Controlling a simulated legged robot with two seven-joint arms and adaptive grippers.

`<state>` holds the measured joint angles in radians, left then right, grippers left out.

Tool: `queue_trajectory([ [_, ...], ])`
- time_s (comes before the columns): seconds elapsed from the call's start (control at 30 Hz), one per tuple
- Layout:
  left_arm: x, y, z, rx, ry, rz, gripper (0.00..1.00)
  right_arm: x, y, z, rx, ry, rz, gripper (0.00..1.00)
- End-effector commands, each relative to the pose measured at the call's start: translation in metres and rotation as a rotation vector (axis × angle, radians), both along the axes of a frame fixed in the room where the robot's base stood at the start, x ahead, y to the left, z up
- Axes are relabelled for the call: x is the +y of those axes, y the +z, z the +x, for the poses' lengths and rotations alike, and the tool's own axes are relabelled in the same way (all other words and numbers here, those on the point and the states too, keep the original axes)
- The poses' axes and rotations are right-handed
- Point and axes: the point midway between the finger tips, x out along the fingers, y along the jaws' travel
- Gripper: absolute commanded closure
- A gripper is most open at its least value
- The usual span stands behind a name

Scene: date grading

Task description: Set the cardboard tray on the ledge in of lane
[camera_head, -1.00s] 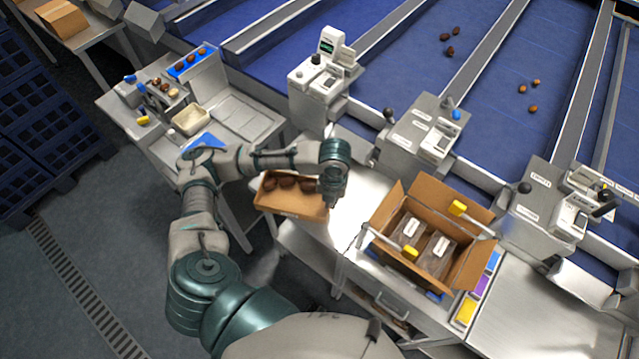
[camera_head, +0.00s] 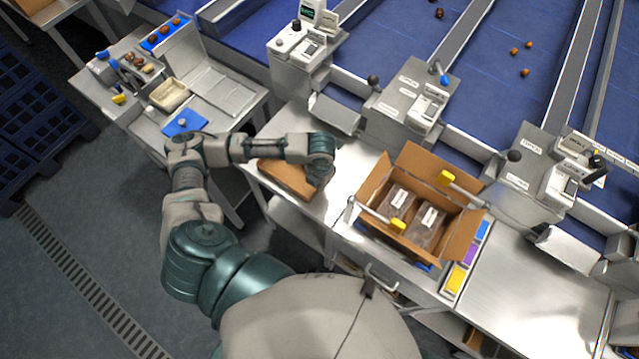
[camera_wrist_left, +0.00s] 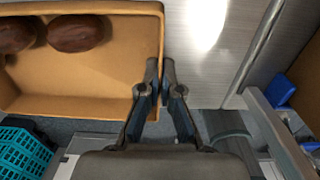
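The brown cardboard tray (camera_head: 278,178) is at the left end of the steel bench in the head view, partly hidden by my arm. In the left wrist view the tray (camera_wrist_left: 90,88) fills the upper left, with dark dates (camera_wrist_left: 78,33) in it. My left gripper (camera_head: 318,178) is at the tray's right end. In the wrist view its fingers (camera_wrist_left: 160,72) are nearly together, with the tray's side wall between them. Whether the tray rests on the steel or hangs just above it, I cannot tell. My right gripper is not in view.
An open carton (camera_head: 462,225) with packed bags stands right of the tray on the bench (camera_head: 345,170). Grey weighing units (camera_head: 398,105) line the blue lanes (camera_head: 380,20) behind. A sorting table (camera_head: 225,120) is to the left. Bare steel (camera_head: 525,290) lies right of the carton.

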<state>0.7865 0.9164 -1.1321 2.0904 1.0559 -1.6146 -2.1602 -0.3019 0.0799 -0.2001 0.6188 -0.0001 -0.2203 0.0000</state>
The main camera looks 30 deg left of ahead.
Motion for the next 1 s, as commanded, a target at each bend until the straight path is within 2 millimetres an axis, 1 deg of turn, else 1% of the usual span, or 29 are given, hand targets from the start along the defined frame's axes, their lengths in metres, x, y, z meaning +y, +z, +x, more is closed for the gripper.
queue_trajectory([
  [0.03, 0.000, -0.003, 0.000, 0.000, 0.000, 0.001, 1.00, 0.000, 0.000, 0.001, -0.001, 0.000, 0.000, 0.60],
  [0.3, 0.001, -0.004, 0.000, 0.000, 0.000, 0.000, 1.00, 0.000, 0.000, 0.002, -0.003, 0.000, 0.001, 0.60],
  [0.4, 0.001, -0.004, 0.000, 0.000, 0.000, 0.000, 0.73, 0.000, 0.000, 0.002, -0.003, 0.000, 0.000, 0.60],
  [0.43, 0.001, -0.004, 0.000, 0.000, 0.000, 0.000, 0.69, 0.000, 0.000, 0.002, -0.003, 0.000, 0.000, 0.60],
  [0.77, 0.001, -0.001, 0.001, -0.002, 0.000, -0.001, 0.69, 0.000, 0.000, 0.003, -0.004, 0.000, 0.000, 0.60],
  [0.87, 0.000, 0.011, 0.001, -0.005, -0.001, -0.001, 0.69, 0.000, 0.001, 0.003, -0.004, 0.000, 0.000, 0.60],
  [0.97, 0.000, 0.030, 0.002, -0.006, -0.002, -0.001, 0.69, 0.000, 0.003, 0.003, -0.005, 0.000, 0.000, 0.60],
  [1.0, 0.000, 0.039, 0.002, -0.006, -0.002, -0.001, 0.69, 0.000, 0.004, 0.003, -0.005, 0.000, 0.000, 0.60],
])
